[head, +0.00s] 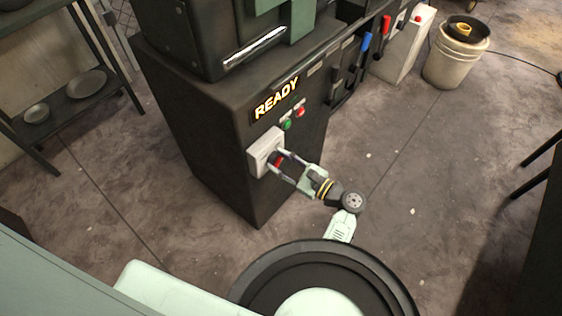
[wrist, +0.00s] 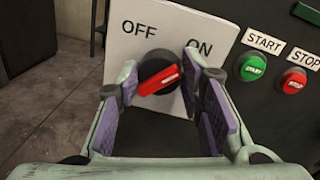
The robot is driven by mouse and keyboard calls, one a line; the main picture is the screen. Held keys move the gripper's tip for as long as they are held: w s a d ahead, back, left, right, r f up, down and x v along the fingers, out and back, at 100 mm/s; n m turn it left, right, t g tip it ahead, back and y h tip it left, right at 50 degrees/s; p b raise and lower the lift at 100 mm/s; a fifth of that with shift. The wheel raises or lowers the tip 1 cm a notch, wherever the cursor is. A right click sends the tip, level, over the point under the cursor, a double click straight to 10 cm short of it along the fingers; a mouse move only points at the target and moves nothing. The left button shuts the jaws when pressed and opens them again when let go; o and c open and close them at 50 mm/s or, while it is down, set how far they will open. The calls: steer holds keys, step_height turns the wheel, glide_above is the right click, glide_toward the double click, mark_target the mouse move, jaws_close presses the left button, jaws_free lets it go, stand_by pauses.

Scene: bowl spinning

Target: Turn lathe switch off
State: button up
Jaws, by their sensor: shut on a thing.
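The lathe switch is a black round knob with a red bar handle (wrist: 158,80) on a white switch box (wrist: 165,30) in the wrist view. The box is marked OFF on the left and ON on the right. The red bar slants from lower left to upper right, its upper end toward ON. My gripper (wrist: 160,72) is shut on the knob, with a purple-padded finger on each side. In the head view, my gripper (head: 279,164) reaches the white box (head: 262,150) on the dark lathe cabinet (head: 215,155); the fingers partly hide the knob.
A green START button (wrist: 251,68) and a red STOP button (wrist: 294,82) sit close to the right of the box. A lit READY sign (head: 276,98) is above. A shelf (head: 85,85) stands at left, a bucket (head: 455,58) at upper right.

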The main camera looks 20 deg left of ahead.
steer(key=n+b, duration=0.2)
steer(key=n, duration=0.2)
steer(key=n+b, duration=0.3)
steer(key=n, duration=0.2)
steer(key=n+h+b, duration=0.1)
steer(key=n+b, duration=0.1)
steer(key=n, duration=0.3)
steer(key=shift+s+a+f+t+b, duration=0.1)
steer(key=shift+s+f+t+b, duration=0.1)
steer(key=shift+f+t+b, duration=0.15)
steer(key=shift+r+n+b, duration=0.15)
steer(key=shift+n+b, duration=0.95)
steer(key=shift+n, duration=0.1)
steer(key=shift+r, duration=0.1)
steer(key=o, duration=1.2)
steer(key=shift+c, duration=0.2)
